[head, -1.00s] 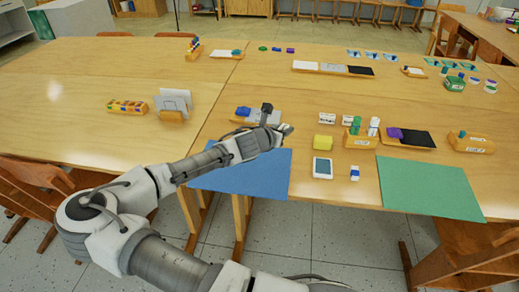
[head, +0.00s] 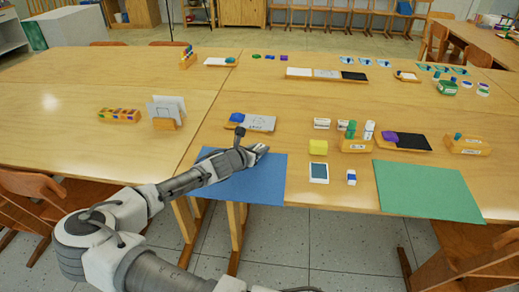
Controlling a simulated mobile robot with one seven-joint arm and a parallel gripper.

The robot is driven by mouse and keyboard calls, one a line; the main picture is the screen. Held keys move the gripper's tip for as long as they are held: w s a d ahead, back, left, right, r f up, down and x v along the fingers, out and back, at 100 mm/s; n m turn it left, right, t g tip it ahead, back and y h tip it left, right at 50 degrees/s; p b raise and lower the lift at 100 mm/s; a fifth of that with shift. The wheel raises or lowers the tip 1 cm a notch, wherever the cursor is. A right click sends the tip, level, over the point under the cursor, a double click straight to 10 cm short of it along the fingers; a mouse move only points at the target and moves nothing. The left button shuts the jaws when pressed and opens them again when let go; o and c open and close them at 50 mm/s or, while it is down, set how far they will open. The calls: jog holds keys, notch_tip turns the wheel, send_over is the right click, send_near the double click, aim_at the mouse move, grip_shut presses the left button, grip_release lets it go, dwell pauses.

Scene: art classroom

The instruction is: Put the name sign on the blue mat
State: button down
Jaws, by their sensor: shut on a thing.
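The blue mat (head: 262,188) lies flat at the near edge of the table, partly covered by my arm. My gripper (head: 260,150) is above the mat's far part, near its back edge. It is shut on a small pale thing that fits the name sign, but the fingers hide most of it and no lettering can be read. I cannot tell whether it touches the mat.
Two small white lettered blocks (head: 321,123) and a yellow block (head: 318,147) stand right of the mat. A tray with a blue eraser (head: 237,118) sits behind it. The mat's near right part is clear.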

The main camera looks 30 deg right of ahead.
jog(key=shift+f, duration=0.15)
jog(key=c, duration=0.7)
grip_release()
jog(key=shift+o, duration=0.2)
jog(key=shift+r, duration=0.3)
jog(key=p+v, duration=0.2)
jog(key=v, duration=0.9)
jog(key=shift+p, duration=0.4)
jog(key=shift+s+a+r, duration=0.1)
jog(key=shift+s+a, duration=0.15)
jog(key=shift+a, duration=0.1)
jog(key=shift+a, duration=0.1)
